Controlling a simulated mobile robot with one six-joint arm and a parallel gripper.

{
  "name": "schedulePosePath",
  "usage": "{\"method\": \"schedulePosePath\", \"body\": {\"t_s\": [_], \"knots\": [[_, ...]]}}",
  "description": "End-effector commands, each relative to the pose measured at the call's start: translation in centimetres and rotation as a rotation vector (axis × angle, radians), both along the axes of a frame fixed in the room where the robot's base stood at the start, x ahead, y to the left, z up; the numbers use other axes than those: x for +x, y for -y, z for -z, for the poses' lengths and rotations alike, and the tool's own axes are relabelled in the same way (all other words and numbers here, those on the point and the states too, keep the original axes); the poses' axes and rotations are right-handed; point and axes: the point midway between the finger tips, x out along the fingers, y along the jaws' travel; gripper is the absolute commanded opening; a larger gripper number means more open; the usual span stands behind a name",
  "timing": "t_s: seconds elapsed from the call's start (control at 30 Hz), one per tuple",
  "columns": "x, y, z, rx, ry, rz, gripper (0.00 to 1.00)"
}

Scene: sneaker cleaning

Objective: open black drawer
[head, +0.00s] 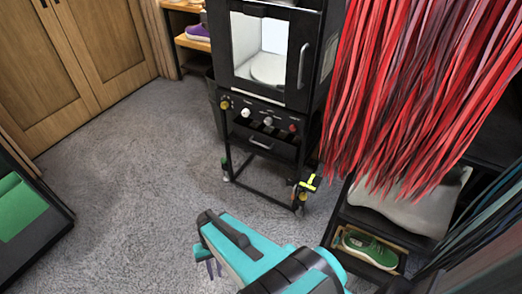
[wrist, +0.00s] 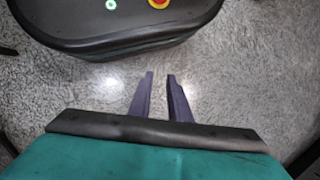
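The black drawer (head: 278,150) is in the dark cabinet stand, below a row of knobs, and looks shut. A light bar handle (head: 261,144) runs along its front. My gripper (head: 212,268) shows in the head view as dark purple fingers at the bottom, low over the floor and well apart from the drawer. In the wrist view, my gripper (wrist: 160,76) has its two fingers parted with a narrow gap and nothing between them. The drawer is not in the wrist view.
The cabinet (head: 275,50) has a glass-fronted chamber above the drawer. A yellow-and-black tool (head: 305,188) hangs at the stand's right leg. Red strips (head: 410,90) hang at right, over a shelf with a green shoe (head: 370,249). Grey carpet (head: 140,170) at left is clear.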

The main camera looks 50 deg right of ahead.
Motion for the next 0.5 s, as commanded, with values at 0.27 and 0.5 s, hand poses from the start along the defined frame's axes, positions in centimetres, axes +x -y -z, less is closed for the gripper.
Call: {"method": "schedulePosePath", "body": {"t_s": [0.27,0.5], "knots": [[7.2,3.7,1.6,0.111,0.12,0.352,0.17],[12.8,8.9,1.1,0.207,0.231,0.642,0.17]]}}
